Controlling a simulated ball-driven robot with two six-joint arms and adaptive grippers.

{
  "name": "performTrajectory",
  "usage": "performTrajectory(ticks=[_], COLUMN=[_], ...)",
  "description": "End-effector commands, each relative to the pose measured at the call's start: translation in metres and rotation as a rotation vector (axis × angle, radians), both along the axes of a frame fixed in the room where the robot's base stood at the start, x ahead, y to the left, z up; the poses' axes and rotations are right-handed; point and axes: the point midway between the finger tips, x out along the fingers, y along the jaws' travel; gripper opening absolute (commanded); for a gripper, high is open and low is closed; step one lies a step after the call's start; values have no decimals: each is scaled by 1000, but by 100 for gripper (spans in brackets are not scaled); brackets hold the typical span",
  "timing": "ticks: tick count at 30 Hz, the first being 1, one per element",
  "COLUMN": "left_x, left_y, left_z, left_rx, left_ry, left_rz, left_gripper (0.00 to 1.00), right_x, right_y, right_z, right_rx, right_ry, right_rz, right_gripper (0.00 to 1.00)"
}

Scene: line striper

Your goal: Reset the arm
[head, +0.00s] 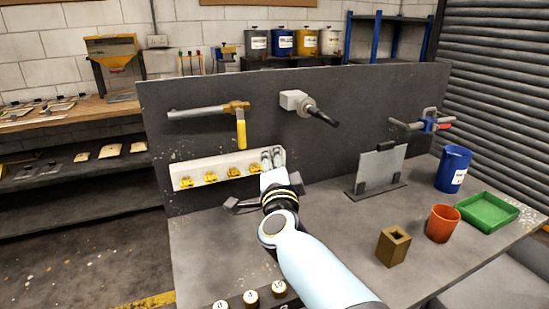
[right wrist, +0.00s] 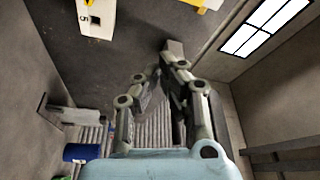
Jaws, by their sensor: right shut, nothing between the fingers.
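My right arm comes in from the bottom of the head view, and its gripper (head: 272,162) is raised in front of the right end of the white rack on the upright grey panel. In the right wrist view its fingers (right wrist: 165,75) are shut with nothing between them. I cannot tell whether the fingertips touch the rack. The white rack (head: 224,164) holds several yellow pieces; its right end is partly hidden by the gripper. My left gripper is not in view.
The panel (head: 200,139) holds a yellow-handled tool (head: 241,130), a black-nozzled tool (head: 318,113) and a blue clamp (head: 428,122). On the bench are a grey plate stand (head: 380,168), brown block (head: 393,246), orange cup (head: 442,223), blue cup (head: 453,169) and green tray (head: 488,213).

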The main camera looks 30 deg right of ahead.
Motion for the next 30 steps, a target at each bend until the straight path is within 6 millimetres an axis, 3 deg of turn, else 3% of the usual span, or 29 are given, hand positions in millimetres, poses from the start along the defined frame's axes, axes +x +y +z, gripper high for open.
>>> performTrajectory(ticks=[13, 18, 20, 24, 30], left_x=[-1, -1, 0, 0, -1], left_y=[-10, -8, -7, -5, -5], left_z=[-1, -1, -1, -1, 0], left_rx=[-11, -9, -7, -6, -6], left_ry=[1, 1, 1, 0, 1], left_rz=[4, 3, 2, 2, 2], left_gripper=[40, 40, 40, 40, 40], right_x=[0, -15, -31, -91, -197], right_y=[1, 22, 36, 65, 58], right_z=[0, 0, -4, -31, -69], right_rx=[-7, -146, -244, -522, -816], right_ry=[4, 76, 141, 381, 781], right_rz=[11, 187, 301, 582, 831], right_gripper=[0, 0, 0, 0, 0])
